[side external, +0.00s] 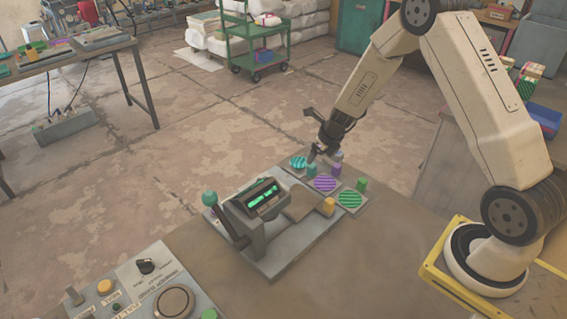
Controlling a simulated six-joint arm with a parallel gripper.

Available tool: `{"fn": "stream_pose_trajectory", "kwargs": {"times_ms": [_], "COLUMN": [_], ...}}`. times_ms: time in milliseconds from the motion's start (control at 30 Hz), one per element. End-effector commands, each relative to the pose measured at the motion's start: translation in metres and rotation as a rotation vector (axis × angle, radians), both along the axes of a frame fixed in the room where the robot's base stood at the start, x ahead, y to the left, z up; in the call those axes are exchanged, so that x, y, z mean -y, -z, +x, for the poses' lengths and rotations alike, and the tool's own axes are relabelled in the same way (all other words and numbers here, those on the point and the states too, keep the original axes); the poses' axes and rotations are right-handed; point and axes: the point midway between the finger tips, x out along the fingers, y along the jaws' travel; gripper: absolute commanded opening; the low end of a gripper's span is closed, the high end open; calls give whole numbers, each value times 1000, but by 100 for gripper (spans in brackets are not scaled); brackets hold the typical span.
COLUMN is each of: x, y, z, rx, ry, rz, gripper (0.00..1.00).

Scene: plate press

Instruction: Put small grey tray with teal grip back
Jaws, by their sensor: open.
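The small grey tray with the teal grip (297,172) lies at the far end of a row of trays beside the press. It carries a teal striped disc (298,162), and its teal grip (311,170) stands at its near right edge. My gripper (313,156) is open, pointing down just above and beside this grip. At this size I cannot tell whether the fingers touch it. Part of the tray's right side is hidden by the gripper and the grip.
Trays with a purple striped disc (325,184) and a green striped disc (350,199) sit close by. A control panel (150,290) is in front.

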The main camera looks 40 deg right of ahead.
Motion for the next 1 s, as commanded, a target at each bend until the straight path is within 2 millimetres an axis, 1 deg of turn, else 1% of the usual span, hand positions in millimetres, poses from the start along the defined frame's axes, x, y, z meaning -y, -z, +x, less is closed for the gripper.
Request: {"fn": "stream_pose_trajectory", "kwargs": {"times_ms": [33,200,433,600,1000], "x": [0,1,0,0,0], "y": [-7,-25,-44,-50,-51], "z": [-2,-10,-18,-21,-21], "rx": [2,2,1,0,0], "ry": [-1,1,0,1,0], "rz": [-1,-2,-1,-1,-1], "gripper": [75,75,75,75,75]}}
